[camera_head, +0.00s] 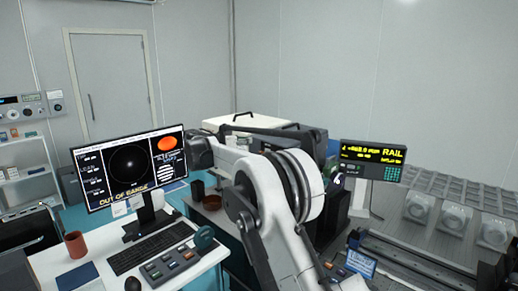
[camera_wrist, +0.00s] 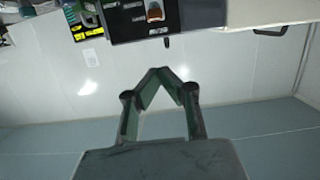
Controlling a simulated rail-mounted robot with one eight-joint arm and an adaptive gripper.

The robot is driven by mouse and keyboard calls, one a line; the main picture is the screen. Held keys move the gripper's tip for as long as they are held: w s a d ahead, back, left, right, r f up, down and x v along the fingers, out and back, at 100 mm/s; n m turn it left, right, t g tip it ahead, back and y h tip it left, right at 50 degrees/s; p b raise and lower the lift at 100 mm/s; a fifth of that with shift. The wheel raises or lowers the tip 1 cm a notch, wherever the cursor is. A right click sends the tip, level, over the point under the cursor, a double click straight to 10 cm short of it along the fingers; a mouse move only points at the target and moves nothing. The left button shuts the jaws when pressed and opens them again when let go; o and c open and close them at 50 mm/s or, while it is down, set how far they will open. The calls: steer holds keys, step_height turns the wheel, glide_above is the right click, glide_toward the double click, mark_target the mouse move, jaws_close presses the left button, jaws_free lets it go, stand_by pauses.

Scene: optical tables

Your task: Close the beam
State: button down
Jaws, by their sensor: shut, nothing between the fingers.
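My gripper (camera_wrist: 162,72) is shut and empty in the wrist view, its green-lined fingertips meeting in a point. Just past the tips, at the top edge, is a dark box (camera_wrist: 128,28) with small labels and a rounded orange-brown piece (camera_wrist: 154,12) in a pale surround. A small dark peg (camera_wrist: 167,42) shows by its edge. The fingers appear apart from all of these. I cannot tell which part closes the beam. In the head view my arm crosses the middle and hides much of the equipment behind it; my fingers cannot be made out there.
A monitor (camera_head: 129,166) reading "OUT OF RANGE" stands on the white desk at left, with a keyboard (camera_head: 150,248) and red-brown mug (camera_head: 75,244). A yellow-lettered RAIL display (camera_head: 372,155) stands right of my arm. A cream case (camera_head: 222,122) with a black handle lies behind it.

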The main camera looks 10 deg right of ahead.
steer(key=p+x, duration=0.2)
steer(key=x, duration=0.8)
steer(key=shift+d, duration=0.1)
steer(key=f, duration=0.1)
steer(key=s+a+f+p, duration=0.1)
steer(key=shift+a+f, duration=0.25)
steer(key=shift+a, duration=0.05)
steer(key=shift+f, duration=0.45)
steer(key=shift+s+a, duration=0.15)
steer(key=shift+f, duration=0.1)
